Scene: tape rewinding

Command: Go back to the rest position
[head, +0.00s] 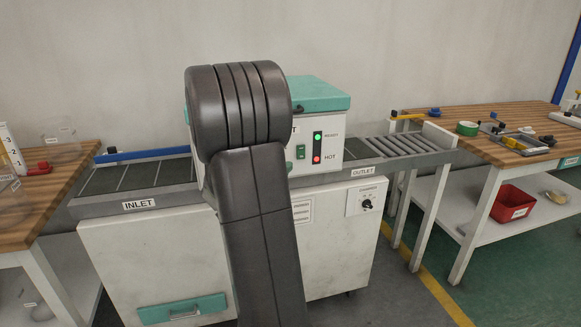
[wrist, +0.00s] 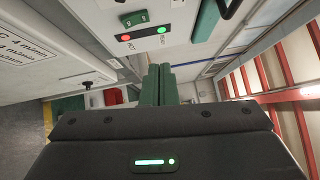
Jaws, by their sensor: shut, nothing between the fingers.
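My gripper shows in the wrist view (wrist: 159,72), with its two green fingers together and nothing between them. It points at the white machine (head: 270,240), whose front carries a green and a red light. In the head view my dark grey arm rises in front of the machine and hides part of it. The gripper itself is hidden behind the arm there. The machine has a teal lid (head: 319,94), an inlet conveyor (head: 150,175) on the left and an outlet conveyor (head: 400,145) on the right.
A wooden table (head: 50,195) stands at the left with clear containers. Another wooden table (head: 470,125) at the right holds green tape (head: 467,128) and several tools. A red bin (head: 512,203) sits on its lower shelf. Grey floor and a yellow line lie in front of the outlet.

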